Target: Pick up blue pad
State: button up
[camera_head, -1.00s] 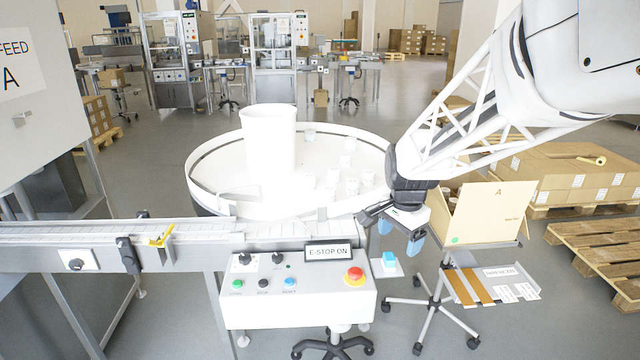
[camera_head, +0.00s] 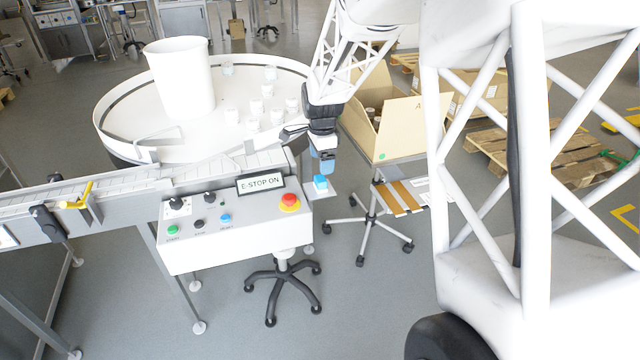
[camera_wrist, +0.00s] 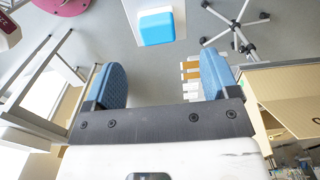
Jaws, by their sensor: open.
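The blue pad (camera_head: 320,182) is a small light-blue block on a small white plate (camera_head: 322,192) at the right end of the control panel. In the wrist view the blue pad (camera_wrist: 157,27) lies at the top centre, ahead of the fingertips, and the white plate (camera_wrist: 181,10) shows around it. My gripper (camera_head: 322,160) has blue fingers and hangs just above the pad in the head view. In the wrist view my gripper (camera_wrist: 163,75) is open, with nothing between its fingers.
The control panel (camera_head: 195,247) with a red emergency button (camera_head: 289,202) stands just left of the pad. A round white table (camera_head: 125,147) with several white jars lies behind. An open cardboard box (camera_head: 400,128) stands on a wheeled stand to the right.

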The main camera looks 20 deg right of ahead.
aim_at(320, 178)
jog(key=shift+f, duration=0.1)
jog(key=shift+f, duration=1.2)
jog(key=shift+f, duration=0.1)
jog(key=shift+s+a+f, duration=0.1)
jog(key=shift+a+f, duration=0.05)
jog(key=shift+f, duration=1.1)
jog(key=shift+s+a+f, duration=0.1)
jog(key=shift+f, duration=1.15)
jog(key=shift+c, duration=0.5)
jog(key=c, duration=0.9)
jog(key=shift+r, duration=0.1)
